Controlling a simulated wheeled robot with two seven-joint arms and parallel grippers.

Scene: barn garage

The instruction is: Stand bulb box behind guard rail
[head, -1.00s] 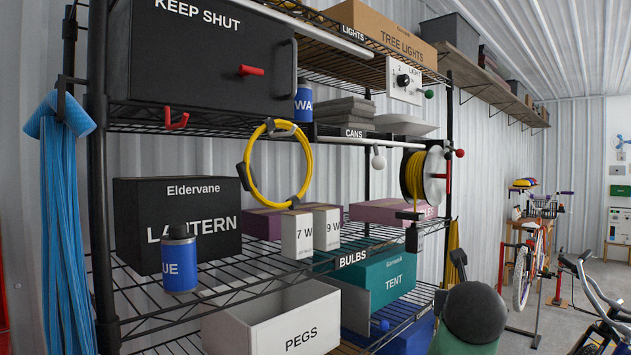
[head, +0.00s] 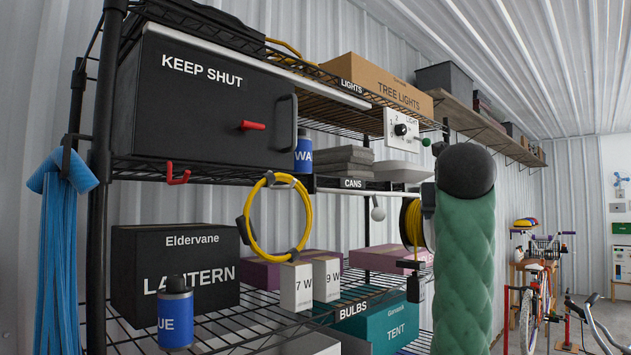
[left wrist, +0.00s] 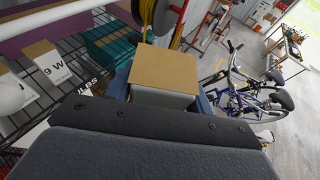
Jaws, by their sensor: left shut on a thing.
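A bulb box with a tan top and a pale side (left wrist: 165,72) shows in the left wrist view. My left gripper (left wrist: 163,88) is shut on it, with blue-grey fingers at its sides. Two white bulb boxes, 7 W (head: 296,288) and 9 W (head: 327,281), stand upright side by side on the wire shelf labelled BULBS (head: 353,311). A white bar (head: 372,193) runs along the front above that shelf; I cannot tell whether it is the guard rail. In the head view my green padded arm stands raised at right, with the left gripper hidden. My right gripper is out of view.
A black LANTERN box (head: 175,270) and blue can (head: 175,315) stand left on the shelf. A yellow cable coil (head: 248,225) hangs in front. A yellow reel (head: 412,222) is at the right end. A teal TENT box (head: 380,328) sits below. Bicycles (head: 535,290) stand far right.

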